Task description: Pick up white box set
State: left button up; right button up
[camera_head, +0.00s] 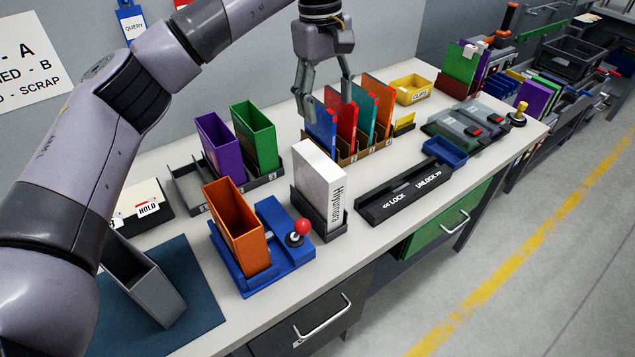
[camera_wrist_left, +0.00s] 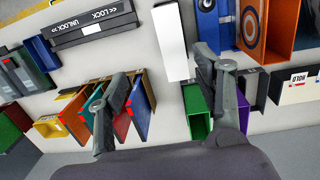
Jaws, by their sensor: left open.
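The white box (camera_head: 320,188), with dark lettering on its narrow side, stands upright in a dark holder (camera_head: 333,230) near the front edge of the bench. The white box also shows in the left wrist view (camera_wrist_left: 171,42), top centre. My left gripper (camera_head: 327,105) is open and empty, pointing down behind the white box. In the head view its fingers overlap the blue (camera_head: 320,128) and red files. In the left wrist view the open fingers (camera_wrist_left: 163,65) lie either side of the white box in the picture, apart from it. My right gripper is not in view.
A blue fixture (camera_head: 285,235) with a red-knobbed lever and orange bin (camera_head: 238,228) stands left of the box. A black lock/unlock bar (camera_head: 405,195) lies to its right. Purple (camera_head: 219,145) and green bins (camera_head: 255,135) stand behind left; coloured files stand behind right.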

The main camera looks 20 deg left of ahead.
pick_arm(q)
jog(key=a+r, duration=0.1)
jog(key=a, duration=0.1)
jog(key=y+p, duration=0.1)
jog(key=p, duration=0.3)
send_near(318, 159)
jog(key=f, duration=0.6)
jog(key=shift+a, duration=0.35)
jog(key=f+p, duration=0.1)
jog(key=f, duration=0.2)
jog(key=f+p, duration=0.1)
jog(key=shift+d+f+p, duration=0.3)
jog(key=shift+d+f, duration=0.05)
jog(key=shift+f, duration=0.25)
jog(key=shift+c, duration=0.5)
grip_shut()
